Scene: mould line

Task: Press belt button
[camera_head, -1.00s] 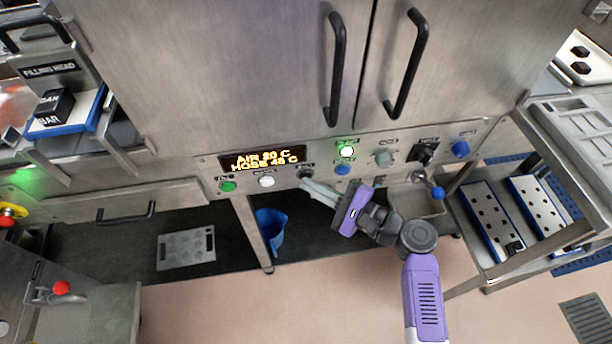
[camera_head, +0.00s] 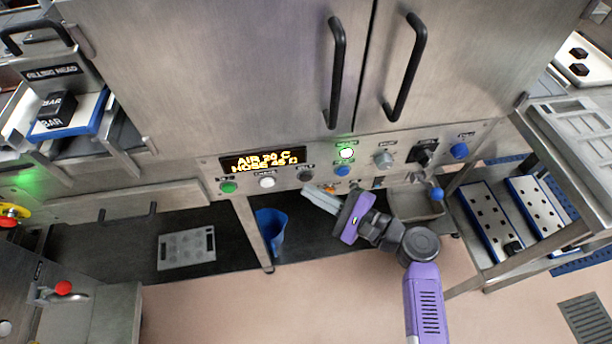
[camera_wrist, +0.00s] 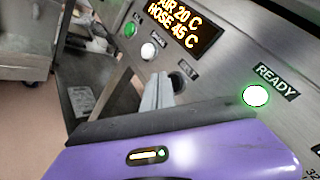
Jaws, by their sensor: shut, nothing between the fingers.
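The belt button (camera_head: 306,175) is a dark round button on the steel control panel, right of a white button. In the wrist view the dark button (camera_wrist: 177,83) is partly covered by my fingers, beside a label that seems to read BELT. My gripper (camera_head: 306,194) has a purple body and pale grey fingers, shut and empty. Its fingertips are just below the belt button in the head view and seem apart from it. In the wrist view the gripper (camera_wrist: 158,78) points at the panel, with its tips at the button's left. The exact gap cannot be told.
The panel also carries a green button (camera_head: 228,187), a white button (camera_head: 267,182), a lit green READY lamp (camera_head: 347,153), a blue button (camera_head: 342,170) and an orange-lettered display (camera_head: 262,160). Cabinet handles (camera_head: 404,68) stick out above. A blue bucket (camera_head: 271,230) stands below.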

